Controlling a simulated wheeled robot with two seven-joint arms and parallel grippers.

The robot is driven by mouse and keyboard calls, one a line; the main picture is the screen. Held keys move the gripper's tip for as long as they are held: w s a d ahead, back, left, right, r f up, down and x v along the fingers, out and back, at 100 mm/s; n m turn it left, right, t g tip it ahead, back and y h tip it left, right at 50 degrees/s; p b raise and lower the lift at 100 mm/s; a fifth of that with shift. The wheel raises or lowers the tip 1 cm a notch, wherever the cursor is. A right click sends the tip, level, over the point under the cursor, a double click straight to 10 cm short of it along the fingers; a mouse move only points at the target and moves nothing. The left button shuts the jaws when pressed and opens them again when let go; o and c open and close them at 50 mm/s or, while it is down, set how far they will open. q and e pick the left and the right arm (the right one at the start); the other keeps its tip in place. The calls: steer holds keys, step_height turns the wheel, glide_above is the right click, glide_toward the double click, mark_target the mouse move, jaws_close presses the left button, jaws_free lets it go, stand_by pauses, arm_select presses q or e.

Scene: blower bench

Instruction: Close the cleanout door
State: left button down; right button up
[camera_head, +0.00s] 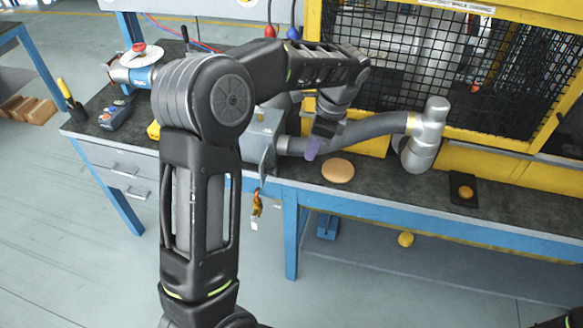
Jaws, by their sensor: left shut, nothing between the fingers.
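A grey metal box (265,124) stands on the bench, partly hidden behind my left arm. A thin grey plate, which looks like the cleanout door (264,166), stands out from the box's front, seen nearly edge-on, so it appears open. My left gripper (312,149) points down just right of the box and door, over the grey hose. It is shut and empty, and a gap shows between it and the door. I cannot tell whether it touches the hose. The door's hinge side is hard to make out.
A grey hose (370,126) runs right from the box to a metal elbow pipe (424,140). An orange-brown disc (337,170) lies on the bench (390,195). A tagged padlock-like item (256,204) hangs below the door. A yellow mesh guard (480,70) stands behind.

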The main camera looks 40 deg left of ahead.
arm_select(q)
steer(key=s+a+f+p, duration=0.2)
steer(key=a+f, duration=0.4)
steer(key=f, duration=0.3)
steer(key=shift+s+f+p, duration=0.25)
steer(key=shift+f+p, duration=0.1)
steer(key=shift+p, duration=0.15)
